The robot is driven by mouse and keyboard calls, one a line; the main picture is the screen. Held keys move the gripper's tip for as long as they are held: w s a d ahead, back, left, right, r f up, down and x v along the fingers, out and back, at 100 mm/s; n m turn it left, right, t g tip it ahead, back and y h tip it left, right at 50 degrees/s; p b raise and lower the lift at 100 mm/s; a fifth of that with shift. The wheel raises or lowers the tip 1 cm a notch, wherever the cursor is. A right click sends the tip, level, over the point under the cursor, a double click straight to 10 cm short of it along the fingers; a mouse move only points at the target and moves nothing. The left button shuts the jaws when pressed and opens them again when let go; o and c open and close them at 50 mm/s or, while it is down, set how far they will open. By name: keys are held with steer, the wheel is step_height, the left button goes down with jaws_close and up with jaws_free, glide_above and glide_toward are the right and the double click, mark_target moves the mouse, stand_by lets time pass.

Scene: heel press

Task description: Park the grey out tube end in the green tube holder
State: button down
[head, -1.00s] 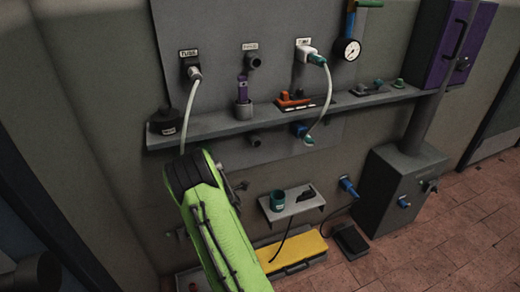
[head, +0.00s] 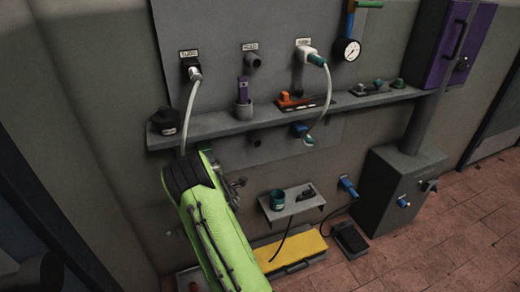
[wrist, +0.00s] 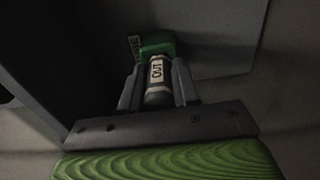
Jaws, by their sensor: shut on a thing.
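The grey out tube end (wrist: 158,92), with a white label reading OUT, is between the fingers of my gripper (wrist: 158,88) in the wrist view. My gripper is shut on it. The green tube holder (wrist: 158,42) is straight beyond the fingertips, with a small label beside it. The far end of the tube end meets the holder in the picture; I cannot tell whether it is seated in it or only in front of it. In the head view my green arm hides the gripper, the tube end and the holder.
A pale tube (head: 188,110) hangs from the upper-left wall port and passes behind my arm. A long grey shelf (head: 225,125) crosses the wall above. A small lower shelf (head: 292,207) with a green cup (head: 277,199) is right of my arm. A yellow-topped box (head: 290,250) lies below.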

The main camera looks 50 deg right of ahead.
steer(key=shift+w+d, duration=0.1)
steer(key=shift+w, duration=0.05)
steer(key=c, duration=0.8)
jaws_free()
steer(key=shift+o, duration=0.2)
steer(key=v, duration=1.5)
steer(key=shift+s+a+b, duration=0.2)
steer(key=shift+s+b, duration=0.1)
